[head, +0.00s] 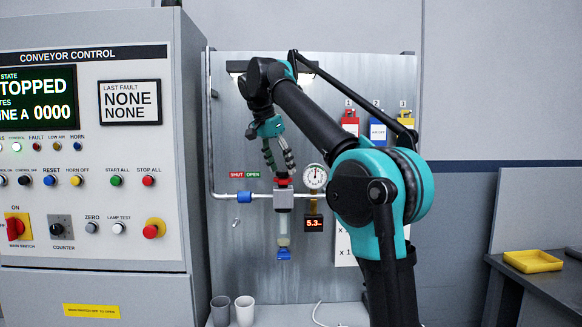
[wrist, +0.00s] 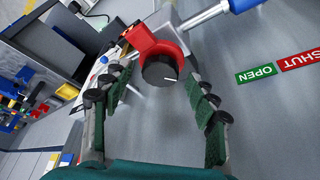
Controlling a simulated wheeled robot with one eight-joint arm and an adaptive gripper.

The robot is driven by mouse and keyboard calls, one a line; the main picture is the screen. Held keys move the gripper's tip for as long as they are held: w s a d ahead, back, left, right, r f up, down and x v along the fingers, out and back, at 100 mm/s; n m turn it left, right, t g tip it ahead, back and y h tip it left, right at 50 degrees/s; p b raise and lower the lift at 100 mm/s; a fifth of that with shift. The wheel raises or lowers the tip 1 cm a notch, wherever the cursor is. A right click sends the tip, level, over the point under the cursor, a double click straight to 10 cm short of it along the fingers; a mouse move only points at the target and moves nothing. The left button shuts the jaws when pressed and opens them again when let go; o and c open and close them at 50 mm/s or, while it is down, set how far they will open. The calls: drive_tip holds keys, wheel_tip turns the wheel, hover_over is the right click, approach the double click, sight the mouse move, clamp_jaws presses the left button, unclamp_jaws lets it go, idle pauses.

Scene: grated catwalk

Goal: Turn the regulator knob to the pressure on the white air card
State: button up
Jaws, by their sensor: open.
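The regulator (head: 284,199) is a grey block on the pipe on the back panel, with a clear bowl below. Its knob (wrist: 160,70) is dark with a white mark and has a red collar (wrist: 148,44). My gripper (head: 279,166) points down just above the knob; in the wrist view its green-padded fingers (wrist: 157,84) are open on either side of it. I cannot tell whether a pad touches. A round gauge (head: 315,175) is right of the regulator, above a display (head: 314,224) reading about 5.3. A white card (head: 343,246) is mostly hidden behind my arm; its pressure is unreadable.
The pipe has a blue fitting (head: 244,196) under SHUT and OPEN labels (head: 244,174). The conveyor control cabinet (head: 92,220) stands at left. Two cups (head: 244,309) sit below the panel. Several tags hang at upper right. A bench with a yellow tray (head: 532,261) is far right.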

drive_tip(key=shift+f, duration=0.1)
drive_tip(key=shift+c, duration=0.5)
drive_tip(key=c, duration=1.1)
drive_tip(key=shift+o, duration=0.2)
drive_tip(key=n, duration=0.2)
drive_tip(key=n+t+y, duration=0.1)
drive_tip(key=n, duration=0.1)
drive_tip(key=shift+s+d+n, duration=0.1)
drive_tip(key=shift+d+n, duration=0.1)
drive_tip(key=shift+n, duration=0.2)
drive_tip(key=shift+d+n+t+y, duration=0.15)
drive_tip(key=shift+n+y, duration=0.35)
drive_tip(key=shift+n, duration=0.55)
drive_tip(key=shift+n+t+y, duration=0.15)
drive_tip(key=shift+n+y, duration=0.35)
drive_tip(key=shift+n, duration=0.55)
drive_tip(key=o, duration=1.2)
drive_tip(key=shift+c, duration=0.2)
